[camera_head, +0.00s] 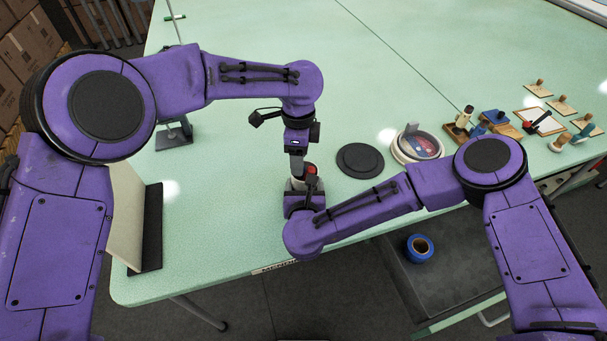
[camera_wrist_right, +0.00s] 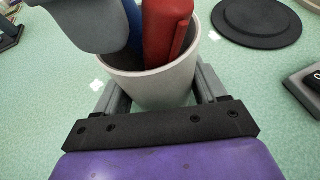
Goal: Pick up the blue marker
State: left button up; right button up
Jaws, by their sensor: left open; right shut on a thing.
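A pale grey cup (camera_wrist_right: 150,84) stands upright between the fingers of my right gripper (camera_wrist_right: 160,95), which is shut on it. The cup also shows in the head view (camera_head: 311,184), partly covered by both grippers. A red marker (camera_wrist_right: 165,30) leans in the cup; its red end shows in the head view (camera_head: 311,171). The blue marker (camera_wrist_right: 134,28) is a narrow strip beside it, mostly hidden. My left gripper (camera_head: 297,166) points down at the cup from above and is open. A grey part of it (camera_wrist_right: 88,24) shows beside the blue marker; contact cannot be told.
A black round disc (camera_head: 360,160) lies right of the cup on the pale green table (camera_head: 300,40). A white round container (camera_head: 416,143) and several stamps and wooden blocks (camera_head: 500,125) stand further right. A blue tape roll (camera_head: 420,247) lies on a lower shelf. An upright panel (camera_head: 137,215) stands at left.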

pick_arm(q)
jog(key=shift+f, duration=0.1)
grip_shut()
pick_arm(e)
jog(key=o, duration=1.1)
jog(key=v, duration=0.8)
pick_arm(q)
notch_tip(320, 180, up, 10)
pick_arm(e)
jog(key=shift+r, duration=0.1)
